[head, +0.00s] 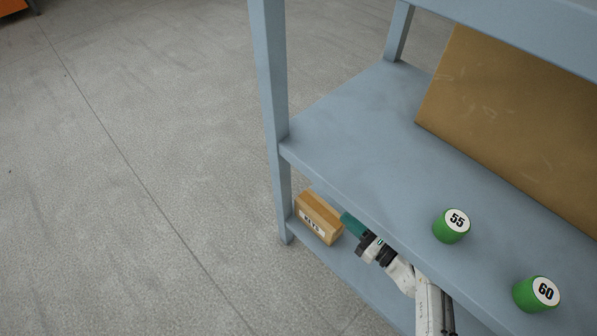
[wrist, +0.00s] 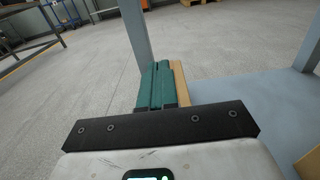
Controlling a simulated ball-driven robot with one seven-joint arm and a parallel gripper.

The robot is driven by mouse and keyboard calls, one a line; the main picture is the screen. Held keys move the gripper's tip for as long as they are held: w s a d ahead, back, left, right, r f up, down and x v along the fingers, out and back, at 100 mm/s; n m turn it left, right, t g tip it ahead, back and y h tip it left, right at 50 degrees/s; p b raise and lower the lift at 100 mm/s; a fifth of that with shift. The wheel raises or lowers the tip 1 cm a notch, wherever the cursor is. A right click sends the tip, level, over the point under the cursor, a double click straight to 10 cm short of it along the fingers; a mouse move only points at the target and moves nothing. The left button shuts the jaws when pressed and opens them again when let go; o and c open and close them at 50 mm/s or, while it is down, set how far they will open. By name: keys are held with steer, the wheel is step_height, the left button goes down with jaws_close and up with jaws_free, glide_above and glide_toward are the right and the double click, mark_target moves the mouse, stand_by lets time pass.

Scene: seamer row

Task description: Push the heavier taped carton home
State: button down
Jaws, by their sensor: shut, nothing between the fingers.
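A small tan taped carton (head: 318,220) with a white label stands on the lower shelf of the blue-grey rack, near its left end post. The label print is too small to read. My gripper (head: 346,219) has teal fingers, shut and empty, with their tips at the carton's right side in the head view. I cannot tell if they touch it. In the wrist view my shut fingers (wrist: 157,84) point toward the post, and a strip of the carton (wrist: 179,84) shows just right of them. Only one carton shows in the head view.
The rack's upper shelf (head: 365,125) hangs over my arm and bears two green cylinders, marked 55 (head: 452,226) and 60 (head: 537,294), and a large brown panel (head: 510,130). Another tan object (wrist: 310,164) shows at the wrist view's lower right. Floor left of the rack is clear.

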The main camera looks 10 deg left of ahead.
steer(key=b+x, duration=0.1)
steer(key=x, duration=0.5)
steer(key=b+x, duration=0.2)
steer(key=x, duration=0.4)
steer(key=f+b+x, duration=0.1)
steer(key=b+x, duration=0.1)
steer(key=x, duration=0.4)
steer(key=shift+a, duration=0.1)
steer(key=shift+w+a+r+b, duration=0.25)
steer(key=shift+w+a+b, duration=0.2)
steer(key=shift+a, duration=0.15)
steer(key=shift+d, duration=0.1)
